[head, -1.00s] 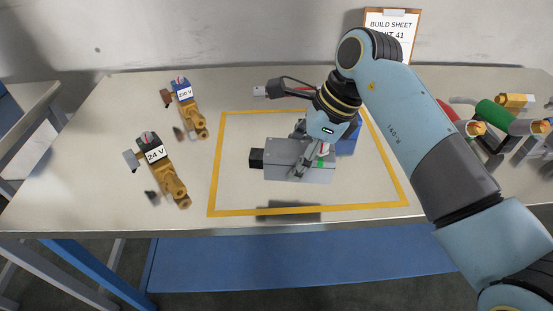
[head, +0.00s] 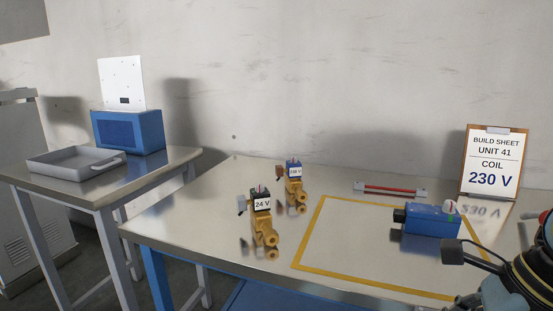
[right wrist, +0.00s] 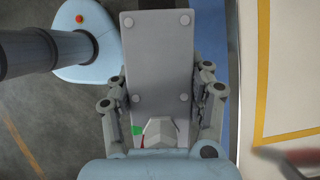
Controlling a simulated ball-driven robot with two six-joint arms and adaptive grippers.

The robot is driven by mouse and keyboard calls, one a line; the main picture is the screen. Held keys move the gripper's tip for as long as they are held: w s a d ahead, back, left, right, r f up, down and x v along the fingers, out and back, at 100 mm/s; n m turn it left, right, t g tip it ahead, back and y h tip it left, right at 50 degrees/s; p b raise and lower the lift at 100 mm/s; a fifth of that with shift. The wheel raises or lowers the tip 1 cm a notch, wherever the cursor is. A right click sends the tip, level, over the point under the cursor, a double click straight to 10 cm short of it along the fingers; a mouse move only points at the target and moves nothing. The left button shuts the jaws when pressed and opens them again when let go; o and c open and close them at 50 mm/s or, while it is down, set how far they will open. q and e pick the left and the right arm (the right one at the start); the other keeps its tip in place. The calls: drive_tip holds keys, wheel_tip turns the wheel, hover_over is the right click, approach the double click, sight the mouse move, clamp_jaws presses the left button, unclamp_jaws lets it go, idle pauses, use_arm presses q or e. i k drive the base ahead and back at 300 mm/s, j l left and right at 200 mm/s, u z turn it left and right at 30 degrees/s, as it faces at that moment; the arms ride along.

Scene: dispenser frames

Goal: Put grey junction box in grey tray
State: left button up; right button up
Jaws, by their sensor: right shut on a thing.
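The grey junction box (right wrist: 157,65) is a long grey block with several round screw heads and a green mark. In the right wrist view it is between the fingers of my right gripper (right wrist: 161,105), which is shut on it. The box is out beyond the table edge, with floor beneath. In the head view my right wrist is at the lower right corner; the box is not clearly visible there. The grey tray (head: 65,172) is shallow, looks empty, and sits on a side table at the left. My left gripper is not in view.
A blue case (head: 130,131) stands behind the tray on the side table (head: 135,172). The main table holds a 24 V valve (head: 263,227), a 230 V valve (head: 295,186), a blue box (head: 430,219) in a yellow outline, a red-barred part (head: 390,190) and a build sheet (head: 494,163).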

sight(89, 161)
drive_tip(key=i+j+u, duration=0.1)
drive_tip(key=j, duration=0.3)
drive_tip(key=j+u, duration=0.1)
drive_tip(key=j, duration=0.3)
drive_tip(key=i+j+u, duration=0.15)
drive_tip(key=j, duration=0.2)
drive_tip(key=i+j+u, duration=0.1)
drive_tip(key=j, duration=0.3)
drive_tip(key=i+j+u, duration=0.1)
drive_tip(key=j, duration=0.25)
drive_tip(key=i+j+u, duration=0.1)
drive_tip(key=i+j, duration=0.15)
drive_tip(key=j, duration=0.1)
